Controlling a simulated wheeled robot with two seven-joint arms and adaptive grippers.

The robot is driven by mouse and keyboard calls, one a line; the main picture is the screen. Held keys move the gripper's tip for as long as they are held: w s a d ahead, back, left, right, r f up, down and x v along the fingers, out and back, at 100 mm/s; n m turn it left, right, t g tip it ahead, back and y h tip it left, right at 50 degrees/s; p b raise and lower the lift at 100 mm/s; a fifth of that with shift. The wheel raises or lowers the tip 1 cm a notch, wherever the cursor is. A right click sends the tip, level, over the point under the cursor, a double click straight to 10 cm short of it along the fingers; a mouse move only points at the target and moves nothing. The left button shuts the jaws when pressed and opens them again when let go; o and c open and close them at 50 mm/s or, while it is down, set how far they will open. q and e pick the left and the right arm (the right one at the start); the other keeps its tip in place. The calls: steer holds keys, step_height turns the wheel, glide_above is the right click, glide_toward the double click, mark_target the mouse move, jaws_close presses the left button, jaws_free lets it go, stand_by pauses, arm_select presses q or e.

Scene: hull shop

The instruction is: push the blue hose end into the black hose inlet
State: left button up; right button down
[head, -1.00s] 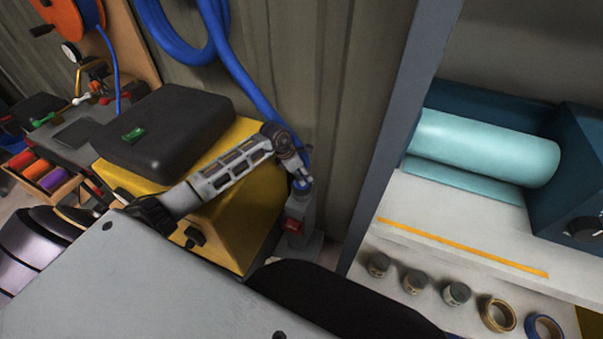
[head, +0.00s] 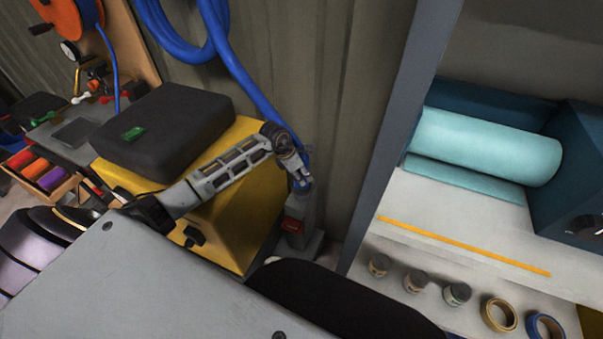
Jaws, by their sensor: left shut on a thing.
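The blue hose (head: 247,82) hangs from the wall and runs down to my left gripper (head: 302,178). My left gripper is shut on the blue hose end (head: 303,187), which points down at the top of a grey upright fitting (head: 299,207) with a red block on it. From here I cannot tell whether the hose end touches the fitting or is inside it. A small black fitting (head: 196,236) sticks out of the front of the yellow machine; I cannot tell whether it is the black hose inlet. My right gripper is not in view.
The yellow machine (head: 237,224) with a black lid (head: 165,125) stands beside my left forearm. A grey cabinet post (head: 392,125) and a white shelf (head: 460,220) with jars and tape rolls are to the right. The corrugated wall is close behind the gripper.

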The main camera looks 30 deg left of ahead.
arm_select(q)
steer(key=shift+f, duration=0.25)
steer(key=o, duration=1)
steer(key=shift+o, duration=0.2)
steer(key=shift+r, duration=0.15)
steer(key=v, duration=1.1)
steer(key=shift+s+r, duration=0.2)
steer(key=shift+r, duration=0.1)
steer(key=shift+a, duration=0.15)
steer(key=shift+f, duration=0.1)
